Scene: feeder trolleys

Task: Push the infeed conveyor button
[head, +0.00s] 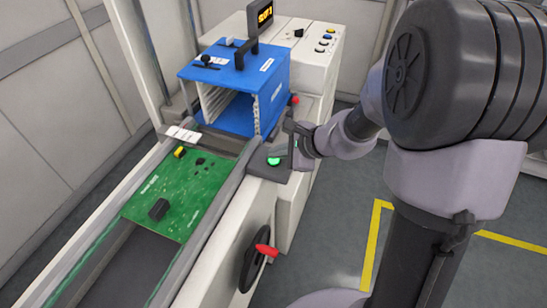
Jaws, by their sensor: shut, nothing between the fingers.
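The infeed conveyor button appears to be the lit green button (274,161) on a dark grey box (262,168) beside the conveyor rail. I cannot tell whether the fingers touch the box. The conveyor (100,271) carries a large green circuit board (180,195) with a few dark parts and a yellow part on it.
A blue magazine rack (262,87) with an open slotted front stands at the conveyor's far end. Behind it is a white cabinet (325,50) with several buttons and a lit display (264,13).

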